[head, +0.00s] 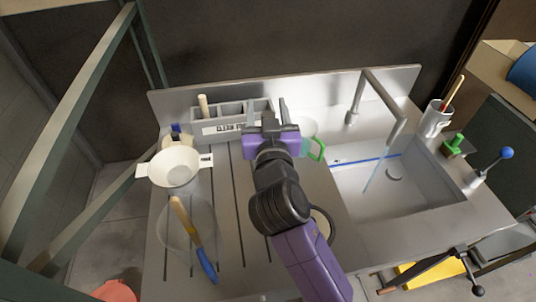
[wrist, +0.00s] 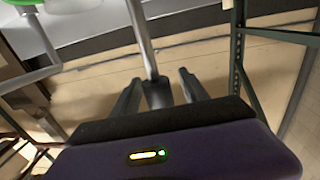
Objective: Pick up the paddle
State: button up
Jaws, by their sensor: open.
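A tool with a wooden handle and a blue end, which looks like the paddle (head: 194,238), lies slanted at the front left of the counter, over a clear round vessel (head: 175,232). My gripper (head: 267,112) is open near the back of the counter, in front of the rack, well behind and to the right of the paddle. In the wrist view my gripper (wrist: 160,90) shows its two fingers apart. A grey bar (wrist: 143,40) appears between them; I cannot tell whether it is near or far. The paddle is not seen in the wrist view.
A labelled grey rack (head: 223,128) holds a pale stick at the back. A white strainer (head: 176,166) stands at the left. A green-handled jug (head: 315,150) is beside my gripper. The sink (head: 375,195) and tall faucet (head: 385,92) are at the right.

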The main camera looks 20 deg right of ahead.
jog(key=shift+c, duration=0.4)
grip_shut()
jog(key=shift+r, duration=0.15)
